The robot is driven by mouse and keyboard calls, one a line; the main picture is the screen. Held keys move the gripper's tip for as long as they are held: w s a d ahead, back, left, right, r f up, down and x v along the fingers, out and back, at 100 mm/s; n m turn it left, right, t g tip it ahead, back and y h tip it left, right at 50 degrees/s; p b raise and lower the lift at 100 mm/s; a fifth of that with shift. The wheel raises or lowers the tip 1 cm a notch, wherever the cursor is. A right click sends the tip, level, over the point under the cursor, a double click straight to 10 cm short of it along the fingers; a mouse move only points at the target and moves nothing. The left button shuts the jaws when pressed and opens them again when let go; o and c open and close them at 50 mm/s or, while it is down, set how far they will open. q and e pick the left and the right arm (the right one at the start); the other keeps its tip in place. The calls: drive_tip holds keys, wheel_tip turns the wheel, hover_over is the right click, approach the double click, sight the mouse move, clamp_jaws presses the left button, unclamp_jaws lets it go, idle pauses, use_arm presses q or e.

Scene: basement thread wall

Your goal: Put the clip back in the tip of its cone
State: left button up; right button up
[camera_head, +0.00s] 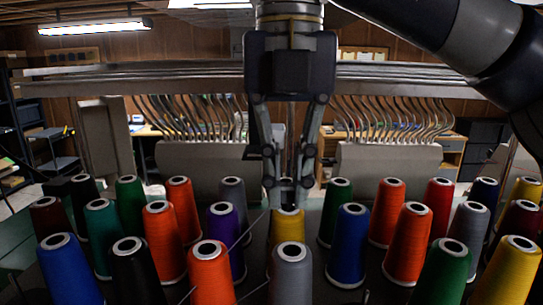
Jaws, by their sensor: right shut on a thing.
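My right gripper (288,196) hangs straight down in the middle of the head view. Its fingers are closed on a small grey thing, likely the clip, mostly hidden between the fingertips. Directly below in the picture is a yellow cone (288,229); the fingertips overlap its top, so its tip opening is hidden. I cannot tell whether the held thing touches the cone. A grey cone (291,272) stands in front of the yellow one, and a purple cone (225,240) stands to its left. My left gripper is not in view.
Several upright thread cones crowd both sides, including orange (212,275), blue (347,247) and green (443,272) ones. Thin thread-like lines cross left of the yellow cone. Behind stand a metal rail (180,76) and grey blocks (205,158) with curved tubes.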

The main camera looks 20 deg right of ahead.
drive_tip(key=shift+s, duration=0.2)
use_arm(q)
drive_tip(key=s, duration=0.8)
use_arm(e)
drive_tip(key=s+f, duration=0.2)
drive_tip(key=s, duration=0.1)
drive_tip(key=shift+s, duration=0.2)
drive_tip(key=f+b, duration=0.1)
drive_tip(key=f, duration=0.1)
drive_tip(key=w+f, duration=0.1)
drive_tip(key=shift+w+f+b, duration=0.15)
drive_tip(key=shift+f+b, duration=0.2)
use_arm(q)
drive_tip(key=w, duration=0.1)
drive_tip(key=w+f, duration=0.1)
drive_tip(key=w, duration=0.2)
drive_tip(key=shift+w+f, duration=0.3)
